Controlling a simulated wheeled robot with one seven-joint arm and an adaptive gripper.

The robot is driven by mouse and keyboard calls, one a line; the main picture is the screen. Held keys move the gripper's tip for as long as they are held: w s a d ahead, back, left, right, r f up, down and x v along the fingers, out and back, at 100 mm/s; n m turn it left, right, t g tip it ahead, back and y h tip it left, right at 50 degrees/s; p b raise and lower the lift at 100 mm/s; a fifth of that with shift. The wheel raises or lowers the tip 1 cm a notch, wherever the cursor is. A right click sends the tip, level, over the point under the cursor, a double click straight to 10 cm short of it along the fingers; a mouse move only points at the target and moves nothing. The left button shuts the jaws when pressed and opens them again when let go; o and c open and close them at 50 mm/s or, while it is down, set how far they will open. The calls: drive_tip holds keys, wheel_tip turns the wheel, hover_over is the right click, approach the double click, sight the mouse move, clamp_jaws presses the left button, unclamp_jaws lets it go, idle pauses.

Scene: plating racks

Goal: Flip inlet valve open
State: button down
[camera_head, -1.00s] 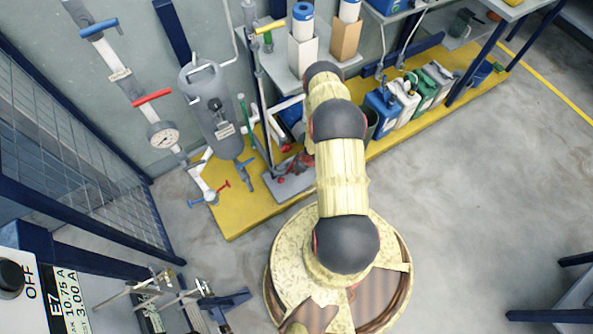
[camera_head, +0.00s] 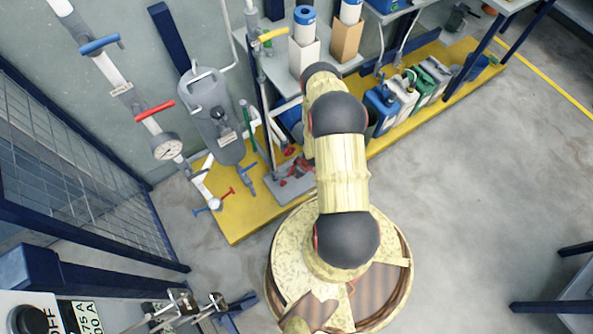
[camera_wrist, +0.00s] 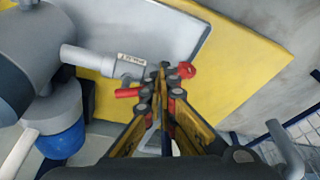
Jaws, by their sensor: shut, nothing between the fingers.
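A pale pipe stub with a small tag (camera_wrist: 130,66) shows in the wrist view, running right from a dark grey body. The tag is upside down and I cannot read it for sure. Red handle parts show by its end: a red bar (camera_wrist: 127,92) left of my fingers and a red knob (camera_wrist: 186,70) to their right. My gripper (camera_wrist: 163,72) is shut and empty, its tips close to the red parts. I cannot tell whether they touch. In the head view my arm hides the gripper; red parts (camera_head: 290,168) show just left of the arm.
In the head view, a wall pipe carries a blue handle (camera_head: 100,45), a red handle (camera_head: 154,111) and a gauge (camera_head: 167,147). A grey tank (camera_head: 212,115) stands beside it. Canisters (camera_head: 382,108) line the yellow platform (camera_head: 240,222). Open floor lies to the right.

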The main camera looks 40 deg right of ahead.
drive_tip(key=w+m, duration=0.1)
drive_tip(key=w+a+m+h, duration=0.1)
drive_tip(key=m, duration=0.1)
drive_tip(key=shift+w+a+b, duration=0.15)
drive_tip(key=shift+a+b, duration=0.1)
drive_tip(key=shift+b, duration=0.15)
idle(0.4)
idle(0.3)
